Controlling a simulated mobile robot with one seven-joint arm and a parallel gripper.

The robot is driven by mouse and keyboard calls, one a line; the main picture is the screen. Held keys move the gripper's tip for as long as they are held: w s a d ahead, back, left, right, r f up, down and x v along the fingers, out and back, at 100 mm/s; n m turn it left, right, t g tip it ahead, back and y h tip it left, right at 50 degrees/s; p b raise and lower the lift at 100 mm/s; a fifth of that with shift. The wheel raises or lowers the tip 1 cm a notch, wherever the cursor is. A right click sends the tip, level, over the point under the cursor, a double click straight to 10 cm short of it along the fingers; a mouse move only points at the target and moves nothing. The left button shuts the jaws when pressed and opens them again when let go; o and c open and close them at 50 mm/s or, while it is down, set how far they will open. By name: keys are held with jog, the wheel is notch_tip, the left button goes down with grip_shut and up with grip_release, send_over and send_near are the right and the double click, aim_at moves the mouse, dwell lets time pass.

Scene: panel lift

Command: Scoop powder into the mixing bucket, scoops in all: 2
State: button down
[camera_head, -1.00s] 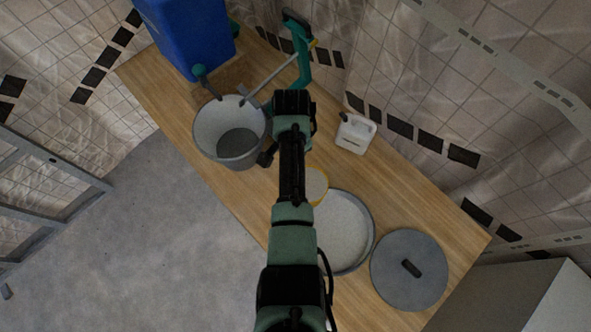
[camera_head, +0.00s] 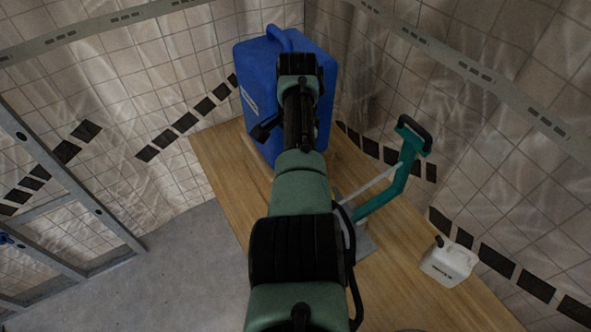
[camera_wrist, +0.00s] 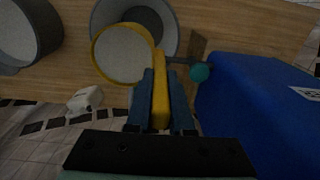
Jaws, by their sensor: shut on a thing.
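My gripper (camera_wrist: 160,108) is shut on the yellow handle of the scoop (camera_wrist: 158,80). The scoop's round yellow-rimmed bowl, at the upper middle of the wrist view, shows a pale speckled surface that looks like powder. The bowl appears roughly level. Behind it in the wrist view is the mixing bucket (camera_wrist: 172,30), partly covered by the bowl; its contents are mostly hidden. The powder tub (camera_wrist: 42,38) is at the upper left of the wrist view, cut by the edge. In the head view my arm hides the scoop and bucket.
A tall blue container (camera_head: 262,100) stands close to my gripper, also at right in the wrist view (camera_wrist: 255,100). A teal-handled tool (camera_head: 402,172) and a white canister (camera_head: 449,262) stand along the wall side of the wooden worktop (camera_head: 215,160).

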jog(key=p, duration=0.4)
jog(key=shift+s+d+r+t+y+p, duration=0.3)
jog(key=shift+s+d+r+p, duration=0.05)
jog(key=shift+r, duration=0.05)
jog(key=shift+s+p, duration=0.1)
jog(key=shift+p, duration=0.4)
